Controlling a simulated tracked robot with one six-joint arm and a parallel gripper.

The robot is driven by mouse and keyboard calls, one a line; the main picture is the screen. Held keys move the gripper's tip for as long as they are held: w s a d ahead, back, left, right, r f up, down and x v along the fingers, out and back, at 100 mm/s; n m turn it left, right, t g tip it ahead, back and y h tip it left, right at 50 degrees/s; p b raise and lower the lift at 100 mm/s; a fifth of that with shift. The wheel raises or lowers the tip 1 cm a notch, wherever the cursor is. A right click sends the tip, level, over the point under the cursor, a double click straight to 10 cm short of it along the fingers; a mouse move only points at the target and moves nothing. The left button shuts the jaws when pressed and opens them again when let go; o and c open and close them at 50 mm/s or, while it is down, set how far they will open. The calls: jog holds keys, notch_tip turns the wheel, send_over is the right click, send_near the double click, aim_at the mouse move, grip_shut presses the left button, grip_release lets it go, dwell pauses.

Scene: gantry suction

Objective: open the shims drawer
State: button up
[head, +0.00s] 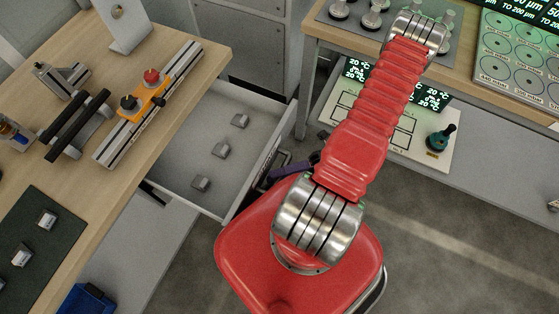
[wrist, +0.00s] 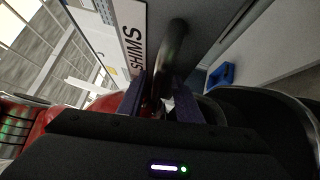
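In the head view my gripper (head: 292,170) is at the outside of the drawer front, partly hidden by my red arm.
The left wooden bench (head: 205,62) holds a rail fixture with an orange clamp (head: 143,104) and a dark mat (head: 38,240). A blue bin (head: 85,299) is below it. Grey floor (head: 450,235) is open at right.

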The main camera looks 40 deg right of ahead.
jog(key=v, duration=1.4)
jog(key=shift+a, duration=0.15)
dwell(0.5)
